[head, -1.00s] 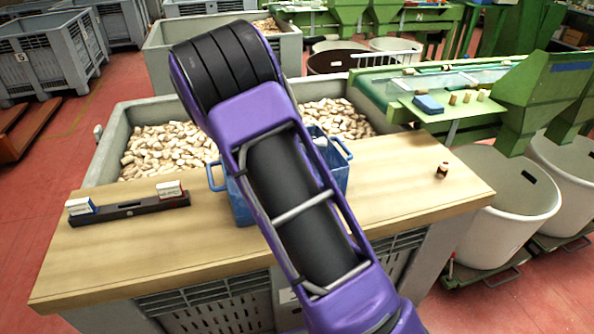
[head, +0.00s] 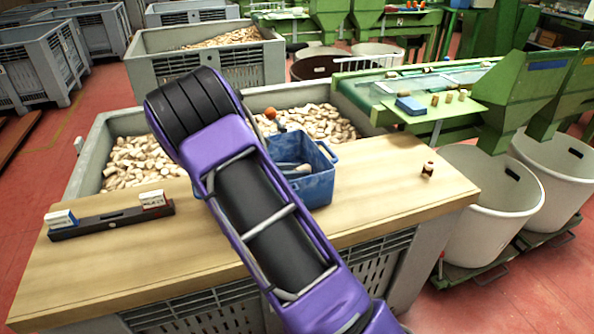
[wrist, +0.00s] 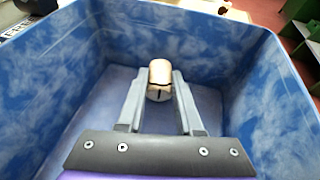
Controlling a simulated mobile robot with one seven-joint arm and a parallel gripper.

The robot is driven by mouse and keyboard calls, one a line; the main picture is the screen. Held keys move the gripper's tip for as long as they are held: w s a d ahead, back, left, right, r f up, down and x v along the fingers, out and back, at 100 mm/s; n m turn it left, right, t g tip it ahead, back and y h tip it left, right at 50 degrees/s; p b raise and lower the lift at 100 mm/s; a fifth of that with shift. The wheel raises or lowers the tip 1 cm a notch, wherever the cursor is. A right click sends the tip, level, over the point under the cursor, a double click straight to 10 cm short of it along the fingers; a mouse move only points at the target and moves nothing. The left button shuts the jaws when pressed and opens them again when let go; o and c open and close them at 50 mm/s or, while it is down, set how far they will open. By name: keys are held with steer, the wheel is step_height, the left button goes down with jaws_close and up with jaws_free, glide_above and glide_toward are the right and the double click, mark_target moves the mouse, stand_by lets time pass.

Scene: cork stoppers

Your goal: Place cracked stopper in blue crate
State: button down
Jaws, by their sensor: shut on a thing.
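The blue crate (head: 318,188) stands on the wooden bench top, partly hidden behind my arm in the head view. Its blue walls (wrist: 265,95) surround my gripper in the wrist view. My gripper (wrist: 158,80) is shut on a tan cork stopper (wrist: 159,71) with a dark crack-like line near its lower end. The stopper is inside the crate's walls, over the pale blue floor. I cannot tell whether it touches the floor. In the head view a pale end (head: 302,169), likely the stopper, shows inside the crate.
Another stopper (head: 428,170) with a dark band stands at the bench's right. A dark bar (head: 110,221) with two label blocks, one reading REJECT, lies at the left. A grey bin of corks (head: 140,162) is behind the bench.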

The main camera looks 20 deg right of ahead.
steer(key=shift+s+f+b, duration=0.1)
steer(key=shift+f+b, duration=0.2)
steer(key=shift+f, duration=0.15)
steer(key=c, duration=0.6)
jaws_free()
steer(key=shift+o, duration=0.2)
steer(key=shift+r+p, duration=1.05)
steer(key=v, duration=0.7)
steer(key=shift+a+f, duration=0.25)
steer(key=shift+f, duration=0.05)
